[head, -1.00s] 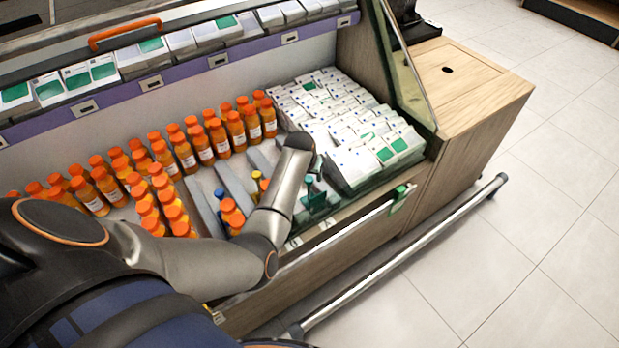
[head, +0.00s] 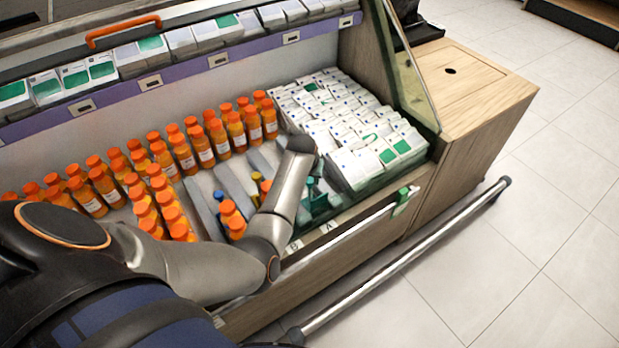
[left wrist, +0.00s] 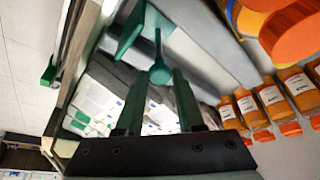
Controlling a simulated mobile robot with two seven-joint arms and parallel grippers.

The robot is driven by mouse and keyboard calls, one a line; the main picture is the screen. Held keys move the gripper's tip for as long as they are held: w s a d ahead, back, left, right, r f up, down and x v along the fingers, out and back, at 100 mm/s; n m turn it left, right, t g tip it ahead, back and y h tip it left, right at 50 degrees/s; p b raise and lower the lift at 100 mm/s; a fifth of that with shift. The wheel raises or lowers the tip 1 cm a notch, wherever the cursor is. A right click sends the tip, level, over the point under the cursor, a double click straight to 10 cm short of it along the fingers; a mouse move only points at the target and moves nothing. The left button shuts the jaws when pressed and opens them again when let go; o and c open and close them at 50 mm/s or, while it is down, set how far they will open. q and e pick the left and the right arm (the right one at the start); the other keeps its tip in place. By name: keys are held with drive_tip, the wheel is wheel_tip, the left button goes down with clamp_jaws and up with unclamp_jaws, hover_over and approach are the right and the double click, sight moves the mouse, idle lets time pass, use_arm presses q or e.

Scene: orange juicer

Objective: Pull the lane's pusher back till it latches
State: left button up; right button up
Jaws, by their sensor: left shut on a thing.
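The lane's pusher is a teal piece with a flat paddle (left wrist: 130,30) and a round knob (left wrist: 160,72), seen in the left wrist view. My left gripper (left wrist: 160,75) has its two dark green fingers around the knob, shut on it. In the head view my left gripper (head: 316,198) is low at the front of the rightmost open lane, beside the white cartons. My forearm and wrist hide much of the lane and of the pusher there. A latch cannot be made out. My right gripper is not in view.
White cartons (head: 385,152) fill the lanes to the right. Orange bottles (head: 185,155) stand in rows to the left, with a blue pusher (head: 219,195) and a yellow one (head: 257,178) nearby. Grey dividers (head: 236,188) separate lanes. A rail (head: 400,268) runs along the front; floor beyond is clear.

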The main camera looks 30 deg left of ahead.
use_arm(q)
clamp_jaws()
idle(0.8)
